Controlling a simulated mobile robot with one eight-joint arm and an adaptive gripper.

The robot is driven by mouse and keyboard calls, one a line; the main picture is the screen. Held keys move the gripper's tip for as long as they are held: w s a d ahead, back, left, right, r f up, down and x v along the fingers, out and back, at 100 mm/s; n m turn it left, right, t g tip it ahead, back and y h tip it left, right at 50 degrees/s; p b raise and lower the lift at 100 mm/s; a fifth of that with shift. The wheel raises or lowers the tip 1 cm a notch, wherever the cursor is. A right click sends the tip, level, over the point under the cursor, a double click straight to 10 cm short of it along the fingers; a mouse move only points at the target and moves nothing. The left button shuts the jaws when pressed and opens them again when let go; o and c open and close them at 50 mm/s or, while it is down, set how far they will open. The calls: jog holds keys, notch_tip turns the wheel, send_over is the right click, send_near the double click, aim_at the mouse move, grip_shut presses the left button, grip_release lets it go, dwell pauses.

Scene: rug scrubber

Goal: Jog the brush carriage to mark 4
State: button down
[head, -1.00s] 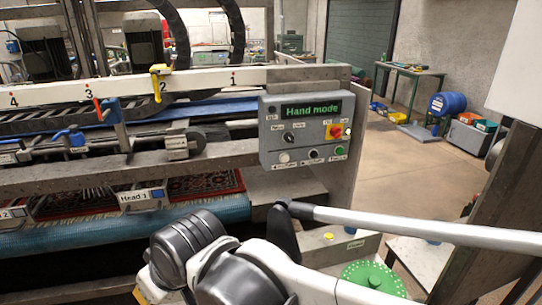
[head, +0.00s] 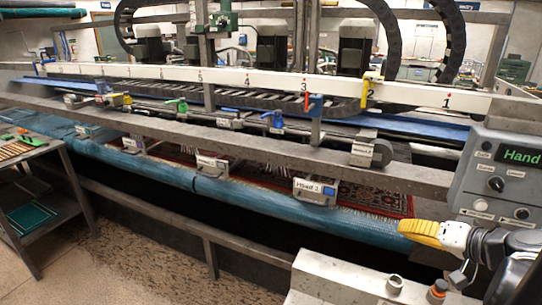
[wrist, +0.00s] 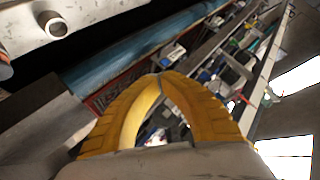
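The white rail (head: 150,73) carries numbered marks, with mark 4 (head: 248,79) left of mark 3 (head: 303,85). A red pointer (head: 307,99) stands just below mark 3, beside a grey post with a blue fitting (head: 316,104); this seems to be the brush carriage. The control panel (head: 465,185) at the right edge is cut off; its display (head: 519,156) shows "Hand". A white button (head: 480,205) and several knobs are visible. My yellow gripper (head: 421,233) is left of and below the panel. In the wrist view its fingertips (wrist: 160,76) meet with nothing between them.
A yellow clamp (head: 371,90) sits on the rail at mark 2. A cart (head: 40,205) stands at the left. Open floor (head: 150,260) lies in front of the machine.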

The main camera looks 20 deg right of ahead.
aim_at(481, 206)
jog(key=s+d+r+m+t+h, duration=0.1)
jog(key=s+d+r+t+h, duration=0.1)
jog(key=s+d, duration=0.9)
jog(key=shift+d+r+t+h, duration=0.35)
jog(key=shift+d+t+h, duration=0.45)
jog(key=shift+d+t, duration=0.4)
jog(key=shift+d, duration=0.1)
jog(key=shift+w+d, duration=1.45)
jog(key=shift+w, duration=0.2)
jog(key=shift+w+d, duration=1.45)
jog(key=shift+w, duration=0.15)
jog(key=shift+w+d, duration=0.25)
jog(key=shift+w, duration=0.05)
